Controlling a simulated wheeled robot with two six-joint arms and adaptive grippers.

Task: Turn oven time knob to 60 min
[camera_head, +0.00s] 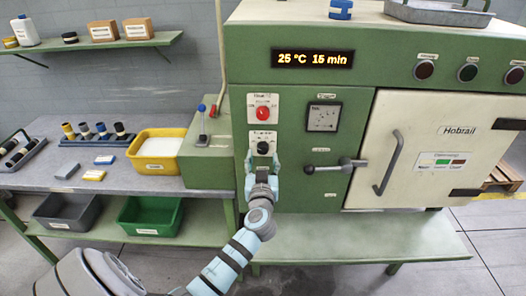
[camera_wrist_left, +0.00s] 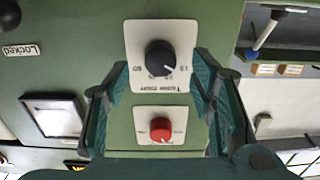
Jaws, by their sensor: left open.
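The oven (camera_head: 240,95) is a green cabinet; its display (camera_head: 312,58) reads "25 °C 15 min". The black time knob (camera_head: 263,148) sits on a white plate below the red knob (camera_head: 263,112). In the left wrist view the panel appears upside down, with the black knob (camera_wrist_left: 160,58) above the red knob (camera_wrist_left: 160,129). My left gripper (camera_head: 262,163) is in front of the black knob. In the wrist view its open fingers (camera_wrist_left: 160,80) lie on either side of the knob plate, with visible gaps to the knob. My right gripper is not seen.
A lever handle (camera_head: 335,166) and a dial gauge (camera_head: 323,117) are right of the knobs, beside the cream oven door (camera_head: 440,150). A blue-tipped lever (camera_head: 202,125) stands to the left. A yellow bin (camera_head: 158,150) is on the grey workbench.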

